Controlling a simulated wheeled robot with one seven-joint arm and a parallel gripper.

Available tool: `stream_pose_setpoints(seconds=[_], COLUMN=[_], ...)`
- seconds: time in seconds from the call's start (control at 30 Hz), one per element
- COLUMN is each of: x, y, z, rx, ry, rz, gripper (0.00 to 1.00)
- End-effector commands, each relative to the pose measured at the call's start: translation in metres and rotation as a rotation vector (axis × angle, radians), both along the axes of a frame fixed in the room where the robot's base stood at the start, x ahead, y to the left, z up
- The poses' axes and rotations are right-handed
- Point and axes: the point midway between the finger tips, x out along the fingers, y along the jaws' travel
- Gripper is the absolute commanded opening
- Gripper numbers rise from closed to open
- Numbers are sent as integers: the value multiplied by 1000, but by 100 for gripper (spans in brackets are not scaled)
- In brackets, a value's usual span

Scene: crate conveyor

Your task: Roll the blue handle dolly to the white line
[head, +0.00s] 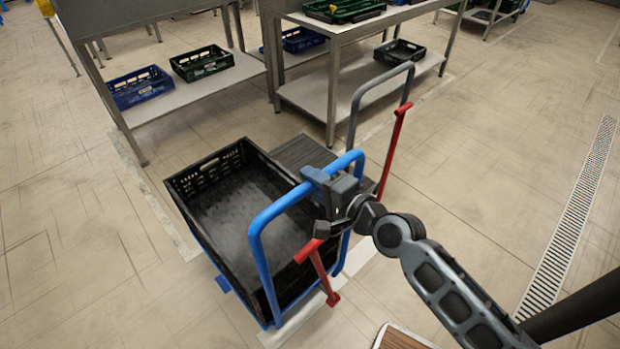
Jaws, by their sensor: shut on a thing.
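The blue handle dolly (262,255) stands in the middle of the head view, its blue tube handle on the near right side. It carries a black crate (185,205) that looks empty. My gripper (320,182) is shut on the upper part of the blue handle, reaching in from the right. A white line (357,258) on the floor shows beside the dolly's near right end; another stretch shows at its near corner (290,328). The dolly and handle hide the part between. The dolly's wheels are mostly hidden.
A second dolly with a grey handle (353,105) stands close behind. Red bars (318,270) and (395,145) rise beside the handles. Metal tables (335,85) with blue, green and black crates stand at the back. A floor grate (575,220) runs at right; open floor lies left.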

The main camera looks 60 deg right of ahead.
Motion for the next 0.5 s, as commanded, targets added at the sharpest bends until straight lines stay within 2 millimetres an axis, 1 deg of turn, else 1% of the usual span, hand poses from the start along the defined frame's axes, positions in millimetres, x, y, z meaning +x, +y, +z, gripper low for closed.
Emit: stream_pose_setpoints(seconds=[0.23, 0.27, 0.43, 0.5], x=[0, 0, 0, 0], y=[0, 0, 0, 0], z=[-1, -1, -1, -1], rx=[1, 1, 1, 1], ry=[3, 3, 2, 2], rz=[1, 1, 1, 1], gripper=[0, 33, 49, 50])
